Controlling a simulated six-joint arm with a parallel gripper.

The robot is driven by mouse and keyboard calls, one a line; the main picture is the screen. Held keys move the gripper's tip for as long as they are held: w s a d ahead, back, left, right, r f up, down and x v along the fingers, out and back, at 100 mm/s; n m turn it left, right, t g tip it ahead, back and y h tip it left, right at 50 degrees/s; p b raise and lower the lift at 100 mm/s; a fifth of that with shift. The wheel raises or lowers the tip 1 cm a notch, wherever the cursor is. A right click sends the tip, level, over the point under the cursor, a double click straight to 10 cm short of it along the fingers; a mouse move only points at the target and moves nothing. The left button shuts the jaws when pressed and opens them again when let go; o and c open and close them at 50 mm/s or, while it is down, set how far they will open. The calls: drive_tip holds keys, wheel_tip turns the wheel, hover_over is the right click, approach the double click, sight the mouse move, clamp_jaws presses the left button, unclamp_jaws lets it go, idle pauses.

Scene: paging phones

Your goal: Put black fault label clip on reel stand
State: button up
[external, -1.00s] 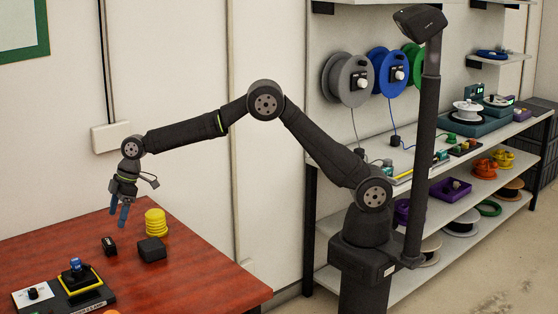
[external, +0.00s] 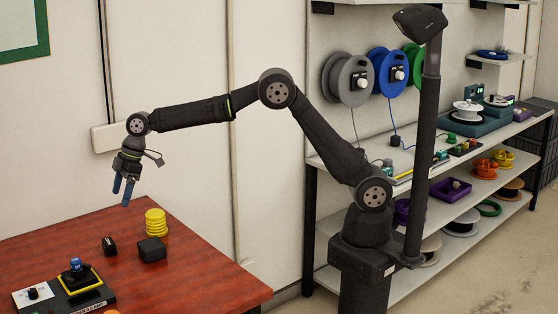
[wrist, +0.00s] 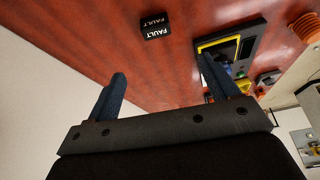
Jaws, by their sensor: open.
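The black fault label clip (external: 109,245) is a small dark block on the red-brown table, left of a dark box. In the wrist view the clip (wrist: 157,25) shows white FAULT lettering on two faces, and lies beyond my fingertips. My gripper (external: 122,194) is open and empty, with blue fingers pointing down above the table, clear of the clip. Its spread fingers also show in the wrist view (wrist: 163,72). I cannot tell for sure which thing is the reel stand; a teal stand with a white reel (external: 467,108) is on the shelf bench at right.
On the table (external: 200,285) are a yellow stack of discs (external: 155,222), the dark box (external: 152,250) and a black unit with a yellow frame (external: 80,284). Grey and blue reels (external: 345,80) hang on the shelf's back panel. My arm spans the gap between table and shelving.

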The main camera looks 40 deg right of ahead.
approach(108, 241)
drive_tip(key=x, duration=0.2)
drive_tip(key=s+x, duration=0.1)
drive_tip(key=x, duration=0.1)
drive_tip(key=shift+a+f, duration=0.2)
drive_tip(key=shift+f, duration=0.15)
drive_tip(key=shift+w+x, duration=0.2)
drive_tip(key=shift+x, duration=1.2)
drive_tip(key=shift+w+x, duration=0.2)
drive_tip(key=shift+x, duration=1.15)
drive_tip(key=shift+d, duration=0.1)
drive_tip(key=c, duration=1.1)
